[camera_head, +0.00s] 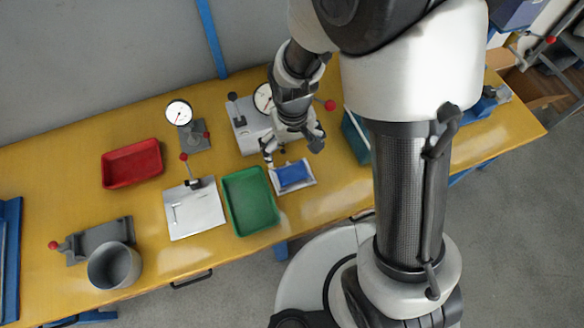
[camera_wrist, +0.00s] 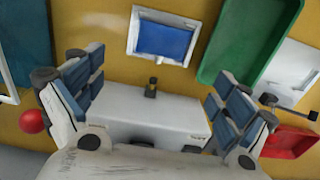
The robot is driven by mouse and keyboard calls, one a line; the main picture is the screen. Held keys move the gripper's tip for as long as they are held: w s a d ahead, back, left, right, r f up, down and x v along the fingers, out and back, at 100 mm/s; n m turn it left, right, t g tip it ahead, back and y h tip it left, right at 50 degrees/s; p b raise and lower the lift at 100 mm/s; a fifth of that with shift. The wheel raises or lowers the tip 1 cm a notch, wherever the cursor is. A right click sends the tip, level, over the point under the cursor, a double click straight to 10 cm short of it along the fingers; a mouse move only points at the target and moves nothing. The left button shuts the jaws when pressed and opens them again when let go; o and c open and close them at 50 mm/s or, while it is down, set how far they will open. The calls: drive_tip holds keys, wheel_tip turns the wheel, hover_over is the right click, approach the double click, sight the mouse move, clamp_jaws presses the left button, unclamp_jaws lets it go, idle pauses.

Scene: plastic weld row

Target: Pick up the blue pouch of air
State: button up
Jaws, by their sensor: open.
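The pouch also shows in the wrist view (camera_wrist: 164,41), at the top middle, whole and unblocked. My gripper (camera_head: 292,148) is above the table, a little behind the pouch in the head view. In the wrist view my gripper (camera_wrist: 145,95) has its two fingers wide apart with nothing between them. The pouch lies beyond the fingertips and apart from them.
The green tray (camera_head: 250,200) is close beside the pouch. A grey-white device (camera_head: 246,122) with a dial stands behind it, under my gripper. A red tray (camera_head: 132,164), a white plate (camera_head: 194,208) and a grey pot (camera_head: 114,266) are further left. Bare table lies in front right of the pouch.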

drive_tip(key=b, duration=0.1)
hover_over(292, 171)
drive_tip(key=f, duration=0.5)
drive_tip(key=shift+w, duration=0.3)
drive_tip(key=f+b, duration=0.1)
drive_tip(key=f, duration=0.2)
drive_tip(key=f+b, duration=0.1)
drive_tip(key=shift+s+f+b, duration=0.3)
drive_tip(key=shift+s, duration=0.1)
drive_tip(key=shift+w+f, duration=0.1)
drive_tip(key=shift+f, duration=0.2)
drive_tip(key=shift+r, duration=0.1)
drive_tip(key=shift+c, duration=0.3)
drive_tip(key=c, duration=1)
